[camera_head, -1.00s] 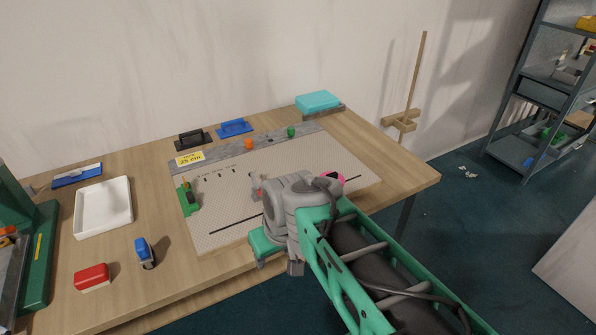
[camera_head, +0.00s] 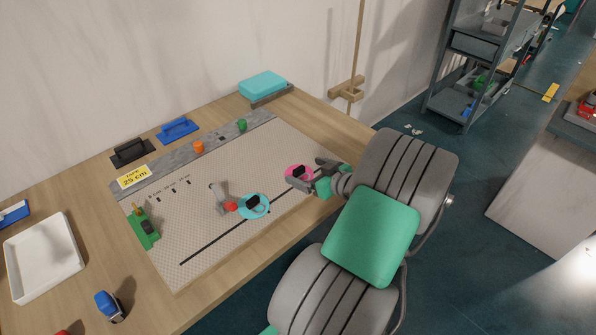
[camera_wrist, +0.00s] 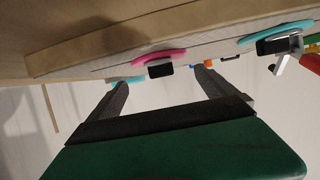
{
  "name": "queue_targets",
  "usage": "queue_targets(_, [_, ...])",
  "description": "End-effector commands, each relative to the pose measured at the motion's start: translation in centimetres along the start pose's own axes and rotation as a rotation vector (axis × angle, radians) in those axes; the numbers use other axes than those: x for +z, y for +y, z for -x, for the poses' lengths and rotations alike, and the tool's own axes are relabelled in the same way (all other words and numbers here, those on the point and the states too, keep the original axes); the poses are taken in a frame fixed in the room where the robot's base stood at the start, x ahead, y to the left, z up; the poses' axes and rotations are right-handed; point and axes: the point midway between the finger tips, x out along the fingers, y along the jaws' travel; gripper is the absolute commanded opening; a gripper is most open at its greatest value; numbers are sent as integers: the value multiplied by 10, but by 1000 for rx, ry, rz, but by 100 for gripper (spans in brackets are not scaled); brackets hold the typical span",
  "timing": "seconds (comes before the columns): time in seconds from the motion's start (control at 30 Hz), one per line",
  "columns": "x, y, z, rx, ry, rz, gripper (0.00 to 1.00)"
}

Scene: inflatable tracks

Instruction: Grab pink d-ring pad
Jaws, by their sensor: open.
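The pink d-ring pad (camera_head: 292,174) is a round pink disc with a black block on top. It lies on the perforated mat (camera_head: 185,240) near the mat's right side. In the wrist view the pink pad (camera_wrist: 158,57) shows edge-on with its black block, beyond and between my fingers. My gripper (camera_head: 322,169) is open and empty, just right of the pad and close to it; contact cannot be told. In the wrist view my gripper (camera_wrist: 163,80) shows two dark fingers spread apart. A similar cyan pad (camera_head: 254,206) lies to the left of the pink one.
A grey and red tool (camera_head: 222,199) stands beside the cyan pad. A green tool (camera_head: 143,228) is at the mat's left. Orange (camera_head: 198,147) and green (camera_head: 241,125) pieces sit along the grey strip. A turquoise box (camera_head: 263,84) stands at the table's back corner.

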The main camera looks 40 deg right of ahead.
Motion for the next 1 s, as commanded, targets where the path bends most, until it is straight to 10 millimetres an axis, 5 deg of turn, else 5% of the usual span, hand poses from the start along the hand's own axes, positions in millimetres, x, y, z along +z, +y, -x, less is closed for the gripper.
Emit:
queue_targets(0.2, [4, -4, -36, -4, -2, -1, 95])
queue_targets(0.47, [5, -2, -40, 2, -2, -2, 95])
queue_targets(1.0, [5, -1, -39, 2, -2, -2, 50])
